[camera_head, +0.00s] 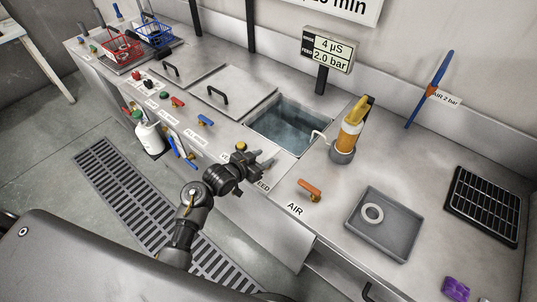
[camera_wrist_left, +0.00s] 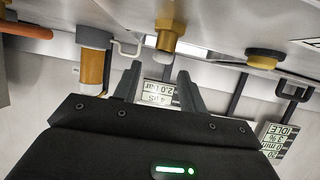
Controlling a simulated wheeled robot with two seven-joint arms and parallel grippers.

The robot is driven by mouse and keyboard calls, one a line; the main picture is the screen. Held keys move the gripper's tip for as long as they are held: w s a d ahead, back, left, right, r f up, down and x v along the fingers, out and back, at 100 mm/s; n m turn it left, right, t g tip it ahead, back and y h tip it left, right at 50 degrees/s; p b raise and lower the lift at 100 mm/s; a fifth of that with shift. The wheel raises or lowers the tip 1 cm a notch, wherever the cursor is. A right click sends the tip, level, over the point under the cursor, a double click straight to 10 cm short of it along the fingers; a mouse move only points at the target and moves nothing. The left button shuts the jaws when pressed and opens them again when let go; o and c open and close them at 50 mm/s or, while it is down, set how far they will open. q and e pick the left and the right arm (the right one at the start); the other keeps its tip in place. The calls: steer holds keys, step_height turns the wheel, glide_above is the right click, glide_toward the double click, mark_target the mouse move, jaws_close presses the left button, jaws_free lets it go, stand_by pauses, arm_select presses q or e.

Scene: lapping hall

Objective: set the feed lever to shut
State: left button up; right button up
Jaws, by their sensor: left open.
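The FEED label (camera_head: 263,185) shows in part on the bench front, just beside my left gripper (camera_head: 257,158). The feed lever itself is not clear in the head view; my gripper covers that spot. In the left wrist view, which is upside down, a brass fitting with a grey end (camera_wrist_left: 168,36) hangs just beyond my open left gripper (camera_wrist_left: 158,80). It may belong to the feed valve; I cannot tell how its lever is set. The jaws look empty. The display (camera_head: 328,49) reads 4 µS and 2.0 bar. My right gripper is not in view.
The orange AIR lever (camera_head: 309,189) is right of my gripper. A water basin (camera_head: 290,127) lies behind it, with a yellow-handled tool in a holder (camera_head: 348,137) beside it. Blue (camera_head: 205,121) and red (camera_head: 178,102) levers stand to the left. A grey tray (camera_head: 362,231) holds a ring.

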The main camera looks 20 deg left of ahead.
mark_target(272, 153)
arm_select(q)
steer(key=shift+x, duration=1.65)
jaws_close()
